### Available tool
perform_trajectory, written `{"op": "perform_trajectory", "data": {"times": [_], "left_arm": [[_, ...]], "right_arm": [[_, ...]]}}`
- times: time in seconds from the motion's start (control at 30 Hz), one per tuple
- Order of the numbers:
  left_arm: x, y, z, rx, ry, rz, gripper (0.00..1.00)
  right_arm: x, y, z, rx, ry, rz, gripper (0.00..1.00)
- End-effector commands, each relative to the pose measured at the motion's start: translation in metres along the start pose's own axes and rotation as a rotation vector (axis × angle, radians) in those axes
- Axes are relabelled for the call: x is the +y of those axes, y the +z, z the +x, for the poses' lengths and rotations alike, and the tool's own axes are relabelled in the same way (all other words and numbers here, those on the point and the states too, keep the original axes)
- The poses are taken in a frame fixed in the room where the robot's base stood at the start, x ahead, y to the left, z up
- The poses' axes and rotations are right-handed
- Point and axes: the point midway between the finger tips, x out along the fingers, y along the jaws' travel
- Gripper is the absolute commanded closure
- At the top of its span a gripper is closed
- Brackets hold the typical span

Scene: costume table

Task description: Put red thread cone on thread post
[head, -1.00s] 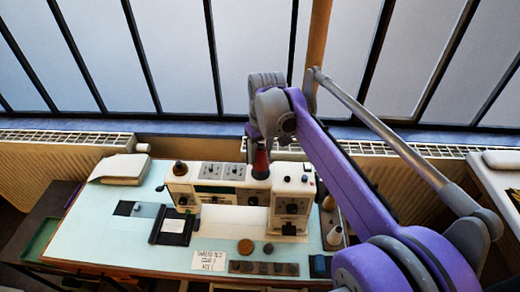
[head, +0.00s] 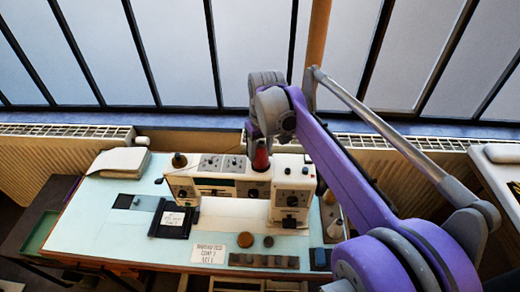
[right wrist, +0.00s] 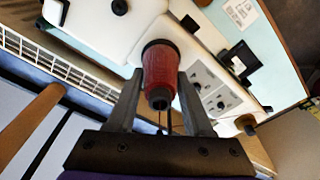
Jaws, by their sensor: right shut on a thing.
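The red thread cone (head: 261,160) is held upright by my right gripper (head: 261,147), over the top of the white sewing machine (head: 225,180). In the right wrist view the red cone (right wrist: 160,68) sits between the two fingers of the right gripper (right wrist: 161,80), its dark narrow end toward the camera. I cannot tell if the cone's base touches the machine top. I cannot make out the thread post clearly; the cone and gripper cover that spot. My left gripper is out of the head view.
A dark cone (head: 179,161) stands at the machine's left end. A black tray (head: 172,222), a label card (head: 208,254) and a dark strip (head: 264,261) lie in front. A radiator (head: 55,160) runs behind.

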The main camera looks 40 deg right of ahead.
Motion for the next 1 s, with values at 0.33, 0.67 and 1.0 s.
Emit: {"op": "perform_trajectory", "data": {"times": [0.33,0.67,1.0], "left_arm": [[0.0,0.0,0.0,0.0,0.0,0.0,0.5],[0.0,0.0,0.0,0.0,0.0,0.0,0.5],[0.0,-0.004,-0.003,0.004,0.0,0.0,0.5]], "right_arm": [[0.0,0.0,0.0,0.0,0.0,0.0,0.2],[0.0,0.0,-0.001,0.0,0.0,0.0,0.14],[0.0,0.0,-0.052,0.001,0.0,0.0,0.14]]}}
